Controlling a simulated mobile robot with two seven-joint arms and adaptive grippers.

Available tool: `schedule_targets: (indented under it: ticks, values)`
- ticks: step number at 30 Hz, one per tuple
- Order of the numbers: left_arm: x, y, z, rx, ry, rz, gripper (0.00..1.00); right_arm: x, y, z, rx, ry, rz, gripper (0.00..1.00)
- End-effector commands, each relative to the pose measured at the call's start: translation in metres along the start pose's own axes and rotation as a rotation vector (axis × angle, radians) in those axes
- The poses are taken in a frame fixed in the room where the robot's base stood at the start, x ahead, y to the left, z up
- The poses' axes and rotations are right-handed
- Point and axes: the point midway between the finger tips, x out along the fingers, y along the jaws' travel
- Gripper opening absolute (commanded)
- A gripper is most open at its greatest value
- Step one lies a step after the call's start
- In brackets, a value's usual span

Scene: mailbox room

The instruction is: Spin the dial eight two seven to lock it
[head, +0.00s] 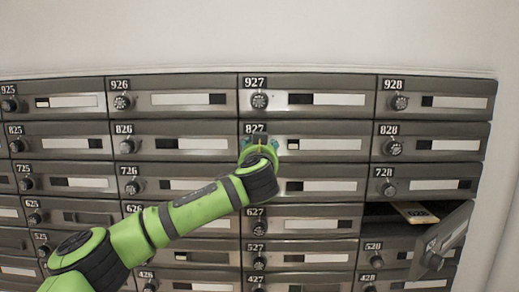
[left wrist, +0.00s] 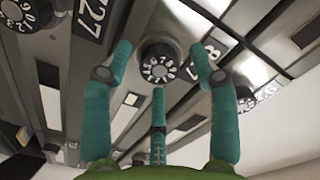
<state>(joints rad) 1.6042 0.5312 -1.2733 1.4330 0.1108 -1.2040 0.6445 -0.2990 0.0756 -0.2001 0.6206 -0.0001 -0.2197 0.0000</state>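The 827 mailbox door (head: 325,146) is closed in the head view, and my left gripper (head: 262,145) is in front of its dial, hiding it. In the left wrist view a black dial (left wrist: 160,63) with white numbers sits between the teal fingers of my left gripper (left wrist: 160,70). Two fingers stand on either side of the dial and a third is below it. The fingers are spread, with gaps between them and the dial. Which number is set is too small to read surely. My right gripper is not in view.
Other mailbox doors with dials surround it, including 927 (head: 325,100) above and 828 (head: 440,150) to the right. At the lower right a door (head: 442,240) hangs open, with a labelled yellowish item (head: 416,213) in its compartment. The wall above is bare.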

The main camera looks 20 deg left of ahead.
Motion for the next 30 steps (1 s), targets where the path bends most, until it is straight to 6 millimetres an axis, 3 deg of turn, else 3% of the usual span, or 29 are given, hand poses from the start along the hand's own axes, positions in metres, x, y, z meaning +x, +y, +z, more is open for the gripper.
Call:
schedule_targets:
  ticks: [1,3,4,30]
  values:
    - [-0.0002,0.0002,-0.0001,0.000,0.000,0.000,0.40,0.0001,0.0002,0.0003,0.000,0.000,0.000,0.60]
    - [-0.0002,0.0002,-0.0001,0.000,0.000,0.000,0.12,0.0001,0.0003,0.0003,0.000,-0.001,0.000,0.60]
    - [-0.0002,0.0001,-0.0001,0.000,0.000,0.000,0.04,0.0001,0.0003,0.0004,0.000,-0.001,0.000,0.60]
    - [-0.0006,0.0001,-0.0009,0.033,0.003,-0.001,0.04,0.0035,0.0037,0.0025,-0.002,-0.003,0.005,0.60]
